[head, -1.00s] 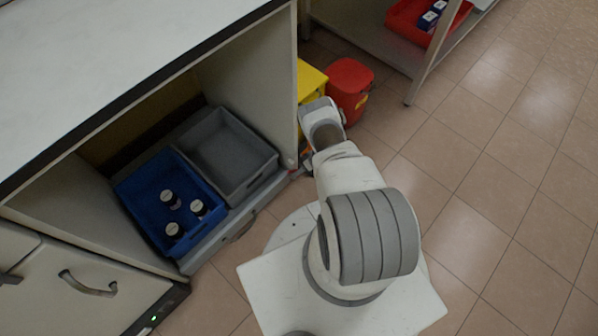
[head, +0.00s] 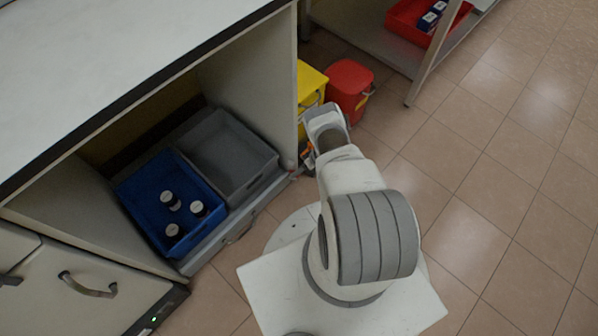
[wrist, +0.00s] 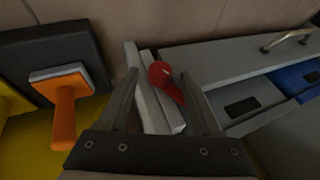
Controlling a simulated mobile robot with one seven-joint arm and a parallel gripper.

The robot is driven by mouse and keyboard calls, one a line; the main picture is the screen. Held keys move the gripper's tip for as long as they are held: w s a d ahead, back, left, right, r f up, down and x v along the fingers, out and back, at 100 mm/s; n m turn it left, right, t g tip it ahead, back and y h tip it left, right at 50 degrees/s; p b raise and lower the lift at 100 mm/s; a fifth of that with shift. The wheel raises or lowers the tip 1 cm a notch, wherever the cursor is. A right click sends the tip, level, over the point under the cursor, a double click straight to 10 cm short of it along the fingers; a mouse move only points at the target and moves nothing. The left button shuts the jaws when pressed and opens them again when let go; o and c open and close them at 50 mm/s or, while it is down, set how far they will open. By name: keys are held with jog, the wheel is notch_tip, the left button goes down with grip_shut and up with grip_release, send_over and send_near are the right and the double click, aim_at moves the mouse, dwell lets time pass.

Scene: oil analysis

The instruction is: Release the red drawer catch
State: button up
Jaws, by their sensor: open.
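The red drawer catch (wrist: 165,82) is a small red lever with a rounded head, on the front edge of the cabinet's side panel in the wrist view. My gripper (wrist: 157,90) is open, with one dark finger on each side of the panel edge and the catch. The catch lies between the fingers, nearer the right one; whether either finger touches it I cannot tell. In the head view my arm reaches to the cabinet's right corner and hides most of the gripper. The pull-out drawer (head: 236,230) carries a blue crate and a grey crate.
The blue crate (head: 143,193) holds several dark bottles; the grey crate (head: 233,150) looks empty. A yellow bin (head: 311,82) and a red bin (head: 349,84) stand close beside the cabinet. An orange handle (wrist: 65,118) is left of my gripper. The floor at right is clear.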

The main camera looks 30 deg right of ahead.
jog(key=p+v, duration=0.6)
jog(key=v, duration=1.1)
jog(key=shift+r, duration=0.25)
